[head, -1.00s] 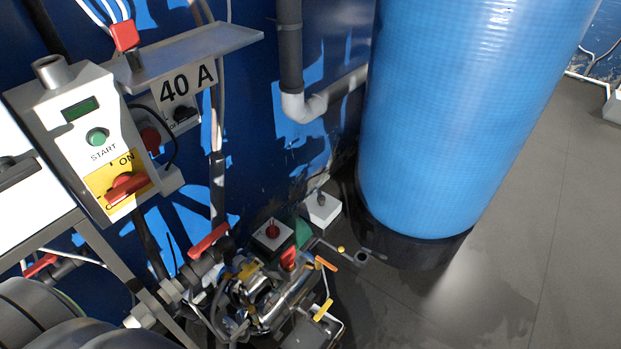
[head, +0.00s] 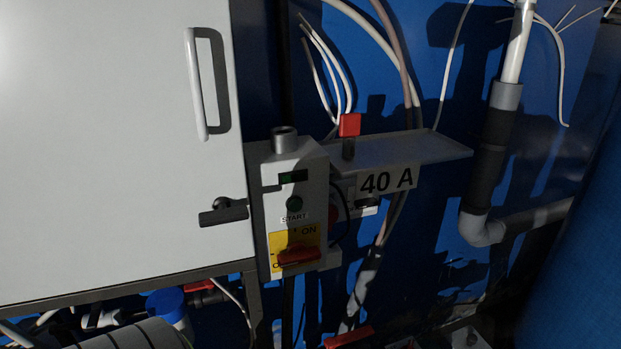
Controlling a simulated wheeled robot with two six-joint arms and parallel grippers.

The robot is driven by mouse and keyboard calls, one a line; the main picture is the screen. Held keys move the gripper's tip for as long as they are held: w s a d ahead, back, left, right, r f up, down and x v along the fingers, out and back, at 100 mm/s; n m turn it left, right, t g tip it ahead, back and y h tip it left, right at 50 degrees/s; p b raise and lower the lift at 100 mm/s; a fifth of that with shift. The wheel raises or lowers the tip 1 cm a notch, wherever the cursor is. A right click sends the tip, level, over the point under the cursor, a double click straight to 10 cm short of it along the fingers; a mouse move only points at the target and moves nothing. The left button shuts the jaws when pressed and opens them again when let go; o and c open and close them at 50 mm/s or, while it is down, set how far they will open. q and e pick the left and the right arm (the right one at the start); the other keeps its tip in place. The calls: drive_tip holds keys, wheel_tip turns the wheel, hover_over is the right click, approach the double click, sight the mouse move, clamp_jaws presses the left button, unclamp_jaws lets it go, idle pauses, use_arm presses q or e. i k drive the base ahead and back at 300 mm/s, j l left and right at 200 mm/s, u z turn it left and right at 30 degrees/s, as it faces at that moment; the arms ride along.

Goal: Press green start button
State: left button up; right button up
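Nothing covers the button. Neither of my grippers shows clearly in the head view.
A white cabinet (head: 100,130) with a handle (head: 208,85) stands left of the box. A shelf (head: 420,149) with a red-topped part (head: 349,125) and a 40 A sign (head: 388,181) is to the right. A grey pipe (head: 488,150) and blue tank (head: 580,270) stand farther right.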

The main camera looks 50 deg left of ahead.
sight(295, 204)
drive_tip(key=j+u, duration=0.4)
drive_tip(key=i+j+u, duration=0.15)
drive_tip(key=u, duration=0.3)
drive_tip(key=i+j+u, duration=0.1)
drive_tip(key=u, duration=0.3)
drive_tip(key=j, duration=0.1)
